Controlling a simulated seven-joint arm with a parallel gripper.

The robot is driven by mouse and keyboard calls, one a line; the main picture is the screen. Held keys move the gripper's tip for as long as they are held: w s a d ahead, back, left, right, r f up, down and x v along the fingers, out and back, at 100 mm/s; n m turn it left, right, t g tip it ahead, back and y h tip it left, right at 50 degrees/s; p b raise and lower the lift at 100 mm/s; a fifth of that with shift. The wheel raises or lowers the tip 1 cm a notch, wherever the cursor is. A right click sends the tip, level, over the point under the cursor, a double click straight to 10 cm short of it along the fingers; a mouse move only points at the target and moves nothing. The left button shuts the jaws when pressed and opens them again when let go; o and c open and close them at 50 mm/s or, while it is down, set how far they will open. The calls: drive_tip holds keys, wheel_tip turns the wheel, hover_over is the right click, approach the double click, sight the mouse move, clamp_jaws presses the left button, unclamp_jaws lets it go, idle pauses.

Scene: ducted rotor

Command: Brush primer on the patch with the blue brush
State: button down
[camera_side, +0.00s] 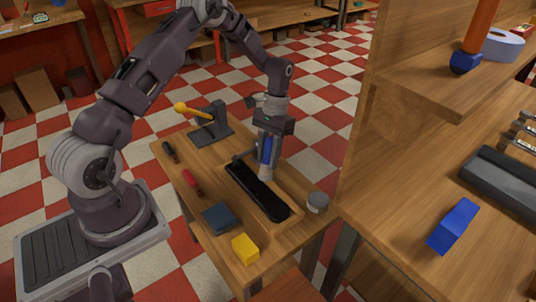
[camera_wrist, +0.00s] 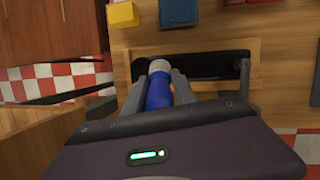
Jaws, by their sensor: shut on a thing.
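My gripper (camera_side: 265,158) is shut on the blue brush (camera_side: 264,148), which points down with its pale tip low over the long black piece (camera_side: 258,191). In the wrist view, the blue brush (camera_wrist: 158,92) is between the two fingers of my gripper (camera_wrist: 158,84), and its pale tip overlaps the black piece (camera_wrist: 210,64). I cannot tell whether the tip touches the surface. No distinct patch can be made out on the black piece; the brush and fingers hide part of it.
The black piece lies in a wooden holder (camera_side: 288,215) on a small table. A grey pot (camera_side: 317,203), yellow block (camera_side: 245,249), dark blue cloth-like pad (camera_side: 218,218), red-handled tool (camera_side: 192,184) and clamp stand (camera_side: 212,122) surround it. A wooden shelf unit (camera_side: 405,120) stands close right.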

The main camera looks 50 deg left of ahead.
sight(267, 175)
drive_tip(key=shift+r, duration=0.4)
drive_tip(key=shift+f, duration=3.5)
drive_tip(key=shift+a+f, duration=0.5)
drive_tip(key=shift+a, duration=4.9)
drive_tip(key=shift+d, duration=5.45)
drive_tip(key=shift+s+a+f, duration=0.1)
drive_tip(key=shift+s+a, duration=0.05)
drive_tip(key=shift+a, duration=5.2)
drive_tip(key=shift+d, duration=5.35)
drive_tip(key=shift+r, duration=4.1)
